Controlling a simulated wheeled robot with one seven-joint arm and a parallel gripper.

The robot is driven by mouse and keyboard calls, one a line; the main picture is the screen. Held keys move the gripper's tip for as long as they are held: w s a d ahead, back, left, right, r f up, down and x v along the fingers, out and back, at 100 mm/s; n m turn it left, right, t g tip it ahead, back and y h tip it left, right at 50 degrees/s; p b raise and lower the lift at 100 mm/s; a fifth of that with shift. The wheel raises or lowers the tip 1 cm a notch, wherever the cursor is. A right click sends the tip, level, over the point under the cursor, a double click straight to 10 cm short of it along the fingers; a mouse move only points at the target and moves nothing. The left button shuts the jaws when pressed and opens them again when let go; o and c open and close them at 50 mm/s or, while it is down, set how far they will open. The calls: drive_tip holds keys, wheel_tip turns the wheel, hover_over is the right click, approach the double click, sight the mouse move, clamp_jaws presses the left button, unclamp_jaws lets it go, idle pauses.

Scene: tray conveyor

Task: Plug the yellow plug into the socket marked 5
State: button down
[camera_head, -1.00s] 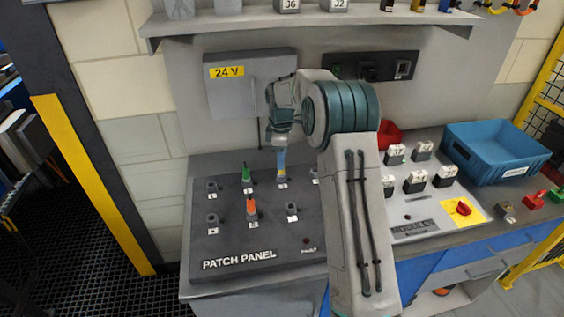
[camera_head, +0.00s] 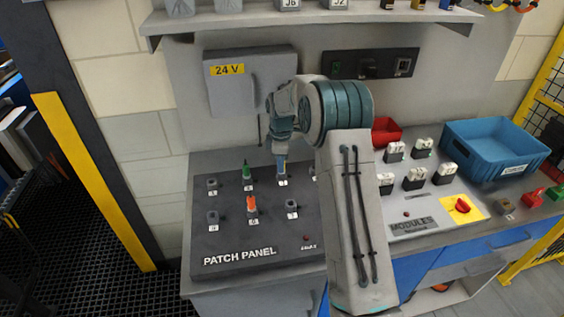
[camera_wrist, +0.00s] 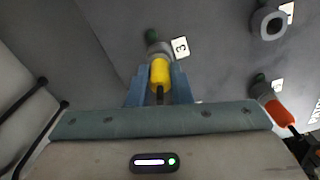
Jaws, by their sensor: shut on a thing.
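My gripper (camera_head: 281,165) is shut on the yellow plug (camera_wrist: 159,73), at the back row of the dark patch panel (camera_head: 226,222). In the wrist view, the plug is in line with a grey socket (camera_wrist: 155,48) beside a label reading 3. Its front end meets or overlaps the socket; I cannot tell whether it is seated. The back-left socket (camera_head: 212,184) is empty. Its small label seems to read 5, but is hard to read.
A green plug (camera_head: 247,171) and an orange plug (camera_head: 251,206) stand in other sockets. Empty sockets are at the front left (camera_head: 212,217) and front right (camera_head: 291,207). My arm hides the panel's right side. A blue bin (camera_head: 495,150) stands right, beyond several modules.

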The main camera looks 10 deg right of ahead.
drive_tip(key=shift+r, duration=0.15)
drive_tip(key=shift+r+p, duration=0.9)
drive_tip(key=shift+r, duration=0.6)
drive_tip(key=shift+r, duration=0.15)
drive_tip(key=shift+r+p, duration=1.3)
drive_tip(key=shift+r, duration=0.6)
drive_tip(key=shift+f, duration=0.1)
